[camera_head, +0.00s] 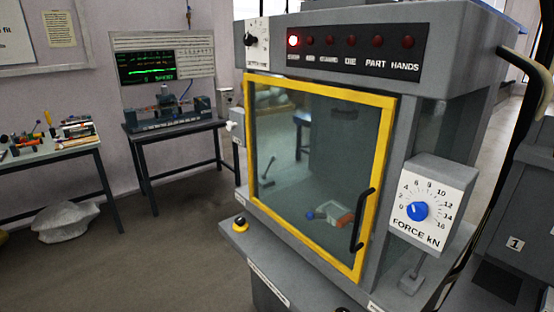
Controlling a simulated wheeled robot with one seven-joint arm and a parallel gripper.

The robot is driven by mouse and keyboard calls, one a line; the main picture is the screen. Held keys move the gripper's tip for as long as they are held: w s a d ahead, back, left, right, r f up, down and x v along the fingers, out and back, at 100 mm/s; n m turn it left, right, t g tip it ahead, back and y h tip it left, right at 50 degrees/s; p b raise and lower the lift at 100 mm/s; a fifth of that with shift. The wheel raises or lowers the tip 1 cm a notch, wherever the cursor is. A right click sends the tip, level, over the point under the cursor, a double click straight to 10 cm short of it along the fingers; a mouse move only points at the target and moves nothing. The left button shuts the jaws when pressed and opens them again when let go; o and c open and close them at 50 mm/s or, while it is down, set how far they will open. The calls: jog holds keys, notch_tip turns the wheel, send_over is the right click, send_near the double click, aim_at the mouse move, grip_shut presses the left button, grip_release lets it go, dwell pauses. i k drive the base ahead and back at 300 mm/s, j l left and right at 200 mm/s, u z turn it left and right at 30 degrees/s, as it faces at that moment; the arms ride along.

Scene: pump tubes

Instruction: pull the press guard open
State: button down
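The press guard (387,150) is a clear panel in a yellow frame on the front of a grey press (455,60). It looks shut, with its frame flush against the press front. A black bar handle (361,222) stands upright on the guard's lower right side. Through the panel I see a small red and white part and a blue piece inside, partly blurred. My gripper is not in view, so I cannot see whether it is open or shut.
A box with a blue force knob (417,211) juts out right of the guard. One red lamp (293,40) glows above. Open floor (170,250) lies left, before two tables.

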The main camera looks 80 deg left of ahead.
aim_at(389, 104)
jog(key=j+u, duration=0.2)
jog(key=u, duration=2.35)
